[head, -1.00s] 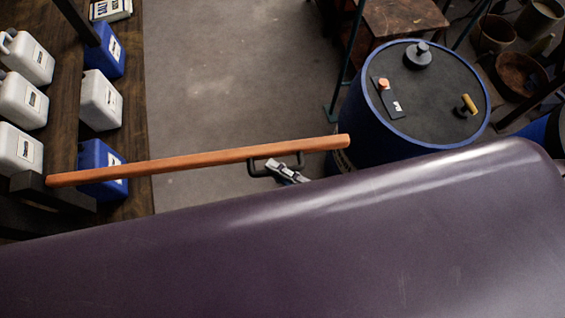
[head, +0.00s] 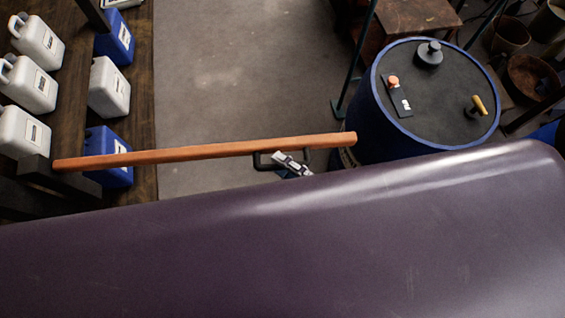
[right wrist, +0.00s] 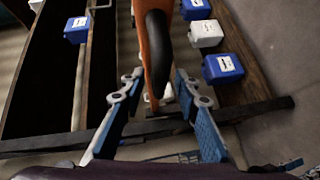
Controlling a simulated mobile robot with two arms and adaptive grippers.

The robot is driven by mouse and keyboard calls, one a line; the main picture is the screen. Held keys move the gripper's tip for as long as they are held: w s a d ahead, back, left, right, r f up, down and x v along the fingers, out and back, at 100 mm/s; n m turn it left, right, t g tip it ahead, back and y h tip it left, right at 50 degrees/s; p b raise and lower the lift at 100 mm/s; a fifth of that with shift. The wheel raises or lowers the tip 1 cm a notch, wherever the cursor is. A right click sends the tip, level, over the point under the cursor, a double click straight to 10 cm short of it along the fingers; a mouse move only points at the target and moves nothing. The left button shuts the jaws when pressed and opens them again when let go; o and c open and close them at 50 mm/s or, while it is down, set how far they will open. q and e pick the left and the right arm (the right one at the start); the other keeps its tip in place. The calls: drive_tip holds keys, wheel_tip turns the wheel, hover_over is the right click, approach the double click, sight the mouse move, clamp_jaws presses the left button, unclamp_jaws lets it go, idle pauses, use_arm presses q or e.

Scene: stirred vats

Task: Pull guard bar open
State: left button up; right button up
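The guard bar (head: 200,152) is a long orange-brown rod. It crosses the gap between the dark workbench at left and the blue vat (head: 380,130) at right. A black handle (head: 264,160) sits on the bar near its right end. My right gripper (head: 283,158) is at this handle, partly hidden by my dark purple body. In the right wrist view the guard bar (right wrist: 143,20) runs up the middle, with the black handle (right wrist: 158,65) between two spread blue-padded fingers (right wrist: 160,85). Gaps show on both sides of the handle. My left gripper is not in view.
White jugs (head: 40,45) and blue jugs (head: 115,40) stand on the dark wooden bench (head: 143,100) at left. The vat lid carries an orange button and a yellow-handled fitting (head: 478,104). Bare floor (head: 240,70) lies beyond the bar.

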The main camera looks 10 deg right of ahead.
drive_tip(key=v, duration=1.1)
drive_tip(key=shift+s+d, duration=0.15)
drive_tip(key=shift+s, duration=0.05)
drive_tip(key=d+f+m+g+h+b, duration=0.1)
drive_tip(key=d+f+m+h, duration=0.25)
drive_tip(key=f, duration=0.75)
drive_tip(key=d+f+m+g+h+b, duration=0.15)
drive_tip(key=d+f+m, duration=0.3)
drive_tip(key=f, duration=0.65)
drive_tip(key=d+f+m+g+h+b, duration=0.1)
drive_tip(key=d+f+m+h, duration=0.3)
drive_tip(key=f, duration=0.8)
drive_tip(key=s+f+m+g+h+b, duration=0.1)
drive_tip(key=s+f+m+g, duration=0.3)
drive_tip(key=s+f, duration=0.3)
drive_tip(key=s+a+f+m+g+b, duration=0.1)
drive_tip(key=s+f+m+g, duration=0.3)
drive_tip(key=f, duration=0.8)
drive_tip(key=s+m, duration=0.2)
drive_tip(key=s, duration=0.1)
drive_tip(key=shift+s+h+b, duration=0.35)
drive_tip(key=shift+s+h, duration=0.05)
drive_tip(key=shift+a, duration=0.2)
